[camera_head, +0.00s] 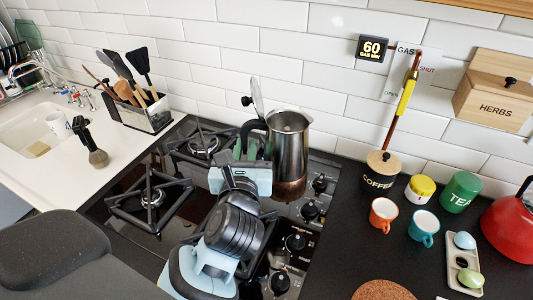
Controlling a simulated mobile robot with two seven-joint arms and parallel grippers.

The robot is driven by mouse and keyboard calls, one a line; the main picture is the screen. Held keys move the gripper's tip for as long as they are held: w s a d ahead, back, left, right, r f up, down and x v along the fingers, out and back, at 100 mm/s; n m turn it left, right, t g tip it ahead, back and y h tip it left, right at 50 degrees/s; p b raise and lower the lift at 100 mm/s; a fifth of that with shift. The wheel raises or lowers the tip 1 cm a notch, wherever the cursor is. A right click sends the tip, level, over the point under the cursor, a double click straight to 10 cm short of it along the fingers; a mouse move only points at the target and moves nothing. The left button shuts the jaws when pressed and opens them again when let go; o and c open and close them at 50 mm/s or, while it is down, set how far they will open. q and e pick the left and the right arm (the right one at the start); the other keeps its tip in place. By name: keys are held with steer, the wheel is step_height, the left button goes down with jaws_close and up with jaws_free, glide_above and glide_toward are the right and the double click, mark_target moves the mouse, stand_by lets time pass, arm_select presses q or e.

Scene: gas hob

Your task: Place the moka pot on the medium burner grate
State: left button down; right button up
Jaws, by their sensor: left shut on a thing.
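The silver moka pot (290,150) is roughly upright at the back right of the hob, near the knobs, with its lid (257,96) raised. My left gripper (246,149) is shut on the pot at its black handle side. I cannot tell if the pot's base touches anything. A back-left burner grate (200,142) and a front-left grate (150,200) are both empty. I cannot tell which grate is the medium one. My right gripper is not in view.
Knobs (296,243) line the hob's right side. A coffee jar (381,175), cups, a tea jar (461,192) and a red kettle (512,228) stand to the right. A utensil rack (146,115) stands left of the hob. The tiled wall (290,50) is close behind.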

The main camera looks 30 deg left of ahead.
arm_select(q)
steer(key=shift+r, duration=0.2)
steer(key=w+a+f, duration=0.5)
steer(key=w+a, duration=0.4)
steer(key=w, duration=0.4)
stand_by(0.4)
steer(key=shift+w, duration=0.1)
steer(key=shift+f, duration=0.15)
steer(key=c, duration=1.4)
jaws_free()
steer(key=shift+f, duration=0.15)
